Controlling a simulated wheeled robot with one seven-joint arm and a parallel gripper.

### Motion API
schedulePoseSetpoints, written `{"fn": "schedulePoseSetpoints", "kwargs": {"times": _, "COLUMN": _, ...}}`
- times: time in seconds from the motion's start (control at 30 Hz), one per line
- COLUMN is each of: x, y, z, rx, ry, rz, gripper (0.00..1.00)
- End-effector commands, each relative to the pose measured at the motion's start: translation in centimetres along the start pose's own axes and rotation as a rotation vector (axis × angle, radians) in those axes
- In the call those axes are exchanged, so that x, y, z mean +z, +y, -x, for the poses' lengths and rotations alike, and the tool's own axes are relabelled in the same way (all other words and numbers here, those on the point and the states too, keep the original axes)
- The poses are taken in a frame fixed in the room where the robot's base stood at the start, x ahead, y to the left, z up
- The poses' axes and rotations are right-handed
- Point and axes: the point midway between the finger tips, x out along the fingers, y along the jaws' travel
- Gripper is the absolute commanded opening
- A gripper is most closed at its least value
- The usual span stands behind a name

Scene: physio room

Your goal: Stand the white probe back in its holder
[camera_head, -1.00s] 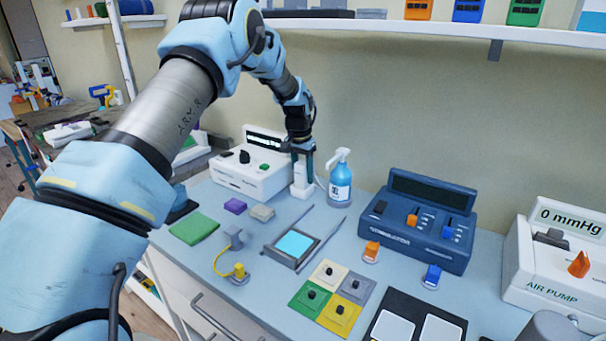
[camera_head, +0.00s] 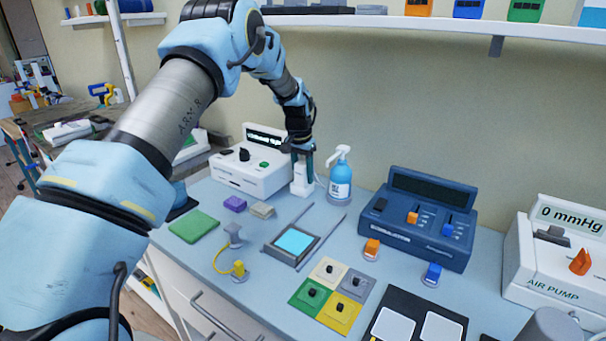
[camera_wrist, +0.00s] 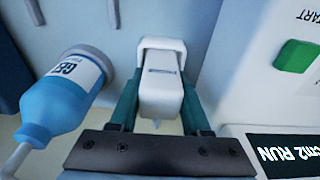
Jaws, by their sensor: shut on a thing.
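The white probe (camera_wrist: 161,95) is between the two dark green fingers of my gripper (camera_wrist: 160,112) in the wrist view. My gripper (camera_head: 302,155) is shut on it, pointing down beside the white machine (camera_head: 252,172). A white holder-like piece (camera_wrist: 163,43) shows right at the probe's far end in the wrist view. In the head view a white block (camera_head: 300,187) stands on the counter directly under my fingers. Probe and holder look alike in white, and I cannot tell how deep the probe sits in the holder.
A blue gel spray bottle (camera_head: 341,182) stands close to the right of my gripper; it also shows in the wrist view (camera_wrist: 62,100). A blue stimulator unit (camera_head: 420,222) is farther right. A grey-framed pad (camera_head: 271,247) lies in front. Bare counter (camera_head: 335,215) lies between bottle and stimulator.

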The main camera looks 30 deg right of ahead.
Motion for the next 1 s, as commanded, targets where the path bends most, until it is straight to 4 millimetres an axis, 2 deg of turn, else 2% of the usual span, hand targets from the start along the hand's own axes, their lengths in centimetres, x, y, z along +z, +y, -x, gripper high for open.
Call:
{"fn": "schedulePoseSetpoints", "kwargs": {"times": 0.07, "x": -0.03, "y": 0.0, "z": 0.05, "rx": 0.0, "ry": 0.001, "rz": 0.0, "gripper": 0.0}}
{"fn": "schedulePoseSetpoints", "kwargs": {"times": 0.1, "x": -0.03, "y": -0.01, "z": 0.05, "rx": 0.0, "ry": 0.001, "rz": 0.0, "gripper": 0.48}}
{"fn": "schedulePoseSetpoints", "kwargs": {"times": 0.4, "x": -0.01, "y": 0.0, "z": 0.02, "rx": 0.0, "ry": 0.0, "rz": 0.0, "gripper": 0.82}}
{"fn": "schedulePoseSetpoints", "kwargs": {"times": 0.57, "x": -0.01, "y": 0.0, "z": 0.01, "rx": 0.0, "ry": 0.0, "rz": 0.0, "gripper": 0.82}}
{"fn": "schedulePoseSetpoints", "kwargs": {"times": 0.73, "x": 0.02, "y": 0.01, "z": -0.02, "rx": 0.0, "ry": -0.001, "rz": 0.0, "gripper": 0.99}}
{"fn": "schedulePoseSetpoints", "kwargs": {"times": 1.0, "x": 0.0, "y": 0.0, "z": 0.06, "rx": 0.0, "ry": 0.0, "rz": 0.0, "gripper": 1.0}}
